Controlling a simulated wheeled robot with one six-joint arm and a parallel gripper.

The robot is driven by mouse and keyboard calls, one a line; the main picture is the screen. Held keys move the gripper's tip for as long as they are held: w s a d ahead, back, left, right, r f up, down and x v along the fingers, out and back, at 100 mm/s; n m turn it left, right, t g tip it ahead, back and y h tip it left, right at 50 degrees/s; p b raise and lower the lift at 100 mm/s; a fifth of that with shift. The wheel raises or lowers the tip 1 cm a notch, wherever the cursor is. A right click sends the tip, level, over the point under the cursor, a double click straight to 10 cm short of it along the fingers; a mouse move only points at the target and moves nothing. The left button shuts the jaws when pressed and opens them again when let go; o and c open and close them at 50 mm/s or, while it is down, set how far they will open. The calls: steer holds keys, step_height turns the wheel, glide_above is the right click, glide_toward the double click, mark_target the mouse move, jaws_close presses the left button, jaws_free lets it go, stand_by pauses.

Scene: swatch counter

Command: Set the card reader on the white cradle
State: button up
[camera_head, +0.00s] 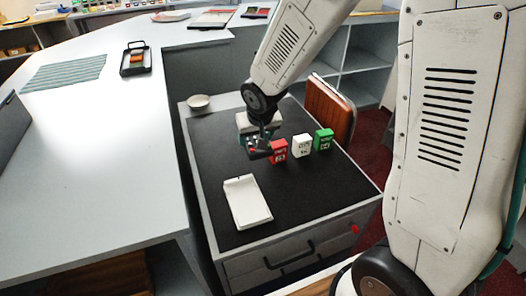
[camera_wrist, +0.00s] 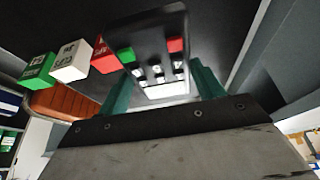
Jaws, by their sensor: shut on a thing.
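The card reader (camera_head: 257,154) is a dark device with light, red and green keys. It also shows in the wrist view (camera_wrist: 146,45), between the teal fingers of my gripper (camera_wrist: 162,82). My gripper (camera_head: 260,143) is shut on it, over the black top of the drawer unit in the head view. The white cradle (camera_head: 247,203) is a flat white tray with a raised far edge, lying on the black top nearer the camera. The reader is apart from the cradle, beyond it. Any gap beneath the reader is hard to tell.
A red box (camera_head: 279,151), a white box (camera_head: 301,145) and a green box (camera_head: 323,139) stand right of the reader. A small bowl (camera_head: 198,103) is at the far left corner. The black top (camera_head: 310,190) is clear right of the cradle. A white counter (camera_head: 100,180) runs along the left.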

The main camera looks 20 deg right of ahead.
mark_target(247, 138)
steer(key=shift+n, duration=0.4)
steer(key=s+f, duration=0.1)
steer(key=s, duration=0.2)
steer(key=s+a+f, duration=0.1)
steer(key=s+f, duration=0.1)
steer(key=s+a+f, duration=0.1)
steer(key=s, duration=0.2)
steer(key=shift+s+a+f, duration=0.15)
steer(key=shift+s, duration=0.15)
steer(key=shift+s+a+f, duration=0.1)
steer(key=shift+s, duration=0.2)
steer(key=w, duration=0.5)
steer(key=w+f, duration=0.1)
steer(key=w, duration=1)
steer(key=shift+f, duration=2.05)
steer(key=o, duration=1.3)
steer(key=shift+f, duration=0.15)
steer(key=v, duration=1.2)
steer(key=shift+d+r, duration=0.3)
steer(key=shift+d, duration=0.05)
